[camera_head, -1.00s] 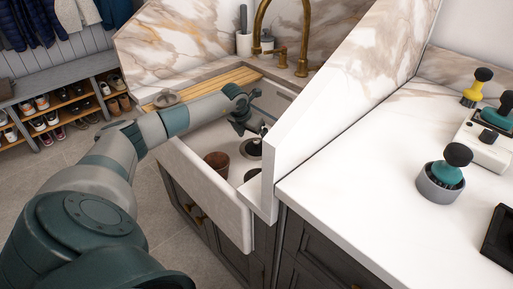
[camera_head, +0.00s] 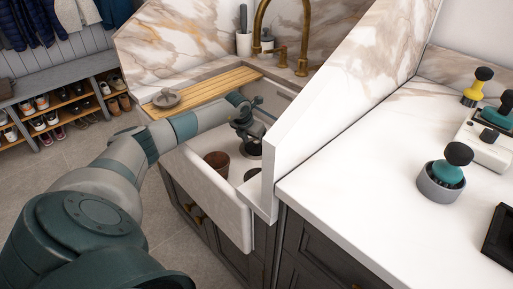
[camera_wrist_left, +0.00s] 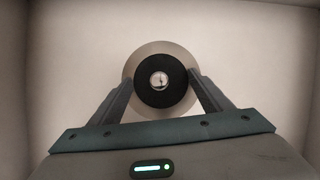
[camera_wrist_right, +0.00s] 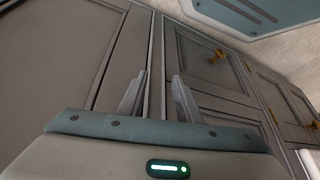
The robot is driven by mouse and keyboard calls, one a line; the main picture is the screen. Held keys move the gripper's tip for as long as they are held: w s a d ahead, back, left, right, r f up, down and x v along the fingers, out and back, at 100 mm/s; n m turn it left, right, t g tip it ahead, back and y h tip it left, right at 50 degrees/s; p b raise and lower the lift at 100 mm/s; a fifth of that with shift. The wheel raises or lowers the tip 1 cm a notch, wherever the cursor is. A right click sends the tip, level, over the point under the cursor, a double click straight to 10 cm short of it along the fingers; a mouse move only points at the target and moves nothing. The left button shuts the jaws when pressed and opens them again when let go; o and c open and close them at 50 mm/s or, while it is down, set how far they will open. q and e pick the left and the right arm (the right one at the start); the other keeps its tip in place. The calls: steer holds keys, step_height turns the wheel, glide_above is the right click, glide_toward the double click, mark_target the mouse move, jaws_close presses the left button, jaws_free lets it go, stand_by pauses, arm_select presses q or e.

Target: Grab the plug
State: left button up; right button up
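The plug (camera_wrist_left: 145,92) is a black disc with a shiny knob at its middle, on a pale metal ring in the sink (camera_head: 238,222). In the head view the dark plug (camera_head: 252,150) is partly hidden by my left gripper (camera_head: 249,140), which reaches down into the sink. In the left wrist view my left gripper (camera_wrist_left: 161,79) is open, with a fingertip on either side of the plug's disc and the knob between them. I cannot tell whether the fingers touch it. My right gripper (camera_wrist_right: 159,78) is open and empty, facing cabinet doors.
A brown pot (camera_head: 217,160) and another dark round thing (camera_head: 252,174) are in the sink. A brass tap (camera_head: 281,50) and a wooden board (camera_head: 208,86) are behind. A raised white panel (camera_head: 300,130) stands right of the sink.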

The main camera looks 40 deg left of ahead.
mark_target(255, 141)
arm_select(q)
steer(key=c, duration=0.4)
steer(key=shift+r, duration=0.1)
steer(key=shift+r, duration=0.6)
step_height(255, 141, up, 2)
steer(key=shift+r, duration=0.2)
steer(key=s+d+r, duration=0.1)
steer(key=d+r, duration=0.6)
steer(key=d, duration=0.4)
steer(key=shift+d, duration=0.3)
steer(key=shift+s+r, duration=0.1)
